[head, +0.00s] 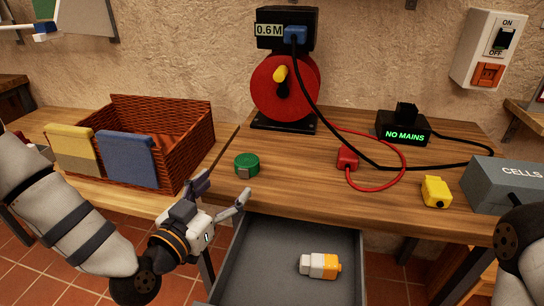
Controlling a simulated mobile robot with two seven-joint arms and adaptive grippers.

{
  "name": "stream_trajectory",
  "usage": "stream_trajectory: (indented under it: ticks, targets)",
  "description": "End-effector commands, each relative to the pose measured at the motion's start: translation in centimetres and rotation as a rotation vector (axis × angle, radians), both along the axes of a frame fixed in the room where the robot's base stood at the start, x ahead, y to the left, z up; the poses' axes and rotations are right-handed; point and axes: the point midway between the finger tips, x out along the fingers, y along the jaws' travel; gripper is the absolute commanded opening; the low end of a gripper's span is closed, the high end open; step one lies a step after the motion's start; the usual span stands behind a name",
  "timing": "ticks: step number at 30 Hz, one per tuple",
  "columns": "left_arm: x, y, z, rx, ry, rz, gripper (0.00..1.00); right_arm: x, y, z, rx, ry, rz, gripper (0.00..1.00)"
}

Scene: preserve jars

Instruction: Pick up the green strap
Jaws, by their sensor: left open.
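The green strap (247,163) is a small rolled coil with a pale buckle on its front. It lies on the wooden bench top (335,198) near its left front corner. My left gripper (226,187) is open and empty, just in front of and to the left of the strap, with a gap between them. Its fingers point up and to the right, towards the bench edge. My right gripper is out of view; only a part of my right arm shows at the right edge.
An open grey drawer (262,262) below holds a white and orange object (319,266). A wicker basket (196,130) with yellow and blue cloths stands left. A red reel (285,90), red plug (347,157), yellow block (436,191) and grey CELLS box (490,185) are on the bench.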

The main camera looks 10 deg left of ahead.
Motion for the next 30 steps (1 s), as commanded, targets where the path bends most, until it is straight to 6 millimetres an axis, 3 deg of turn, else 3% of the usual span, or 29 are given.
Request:
stream_trajectory:
  ticks: [3, 9, 21, 29, 30]
  targets:
    - [0.8, -0.2, -0.2, 0.0, 0.001, 0.0, 0.72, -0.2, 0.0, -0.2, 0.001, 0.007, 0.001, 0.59]
    - [5.1, -1.1, -0.7, 0.0, 0.005, 0.0, 0.72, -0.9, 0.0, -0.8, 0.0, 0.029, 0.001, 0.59]
    - [11.3, -1.8, -1.1, 0.0, 0.006, 0.0, 0.72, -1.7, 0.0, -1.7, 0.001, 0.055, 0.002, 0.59]
    - [11.9, -2.0, -0.8, -0.001, 0.004, -0.001, 0.72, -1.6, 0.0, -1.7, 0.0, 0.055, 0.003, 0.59]
    - [11.9, -2.0, -0.8, -0.001, 0.004, -0.001, 0.66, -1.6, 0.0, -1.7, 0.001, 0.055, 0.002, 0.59]
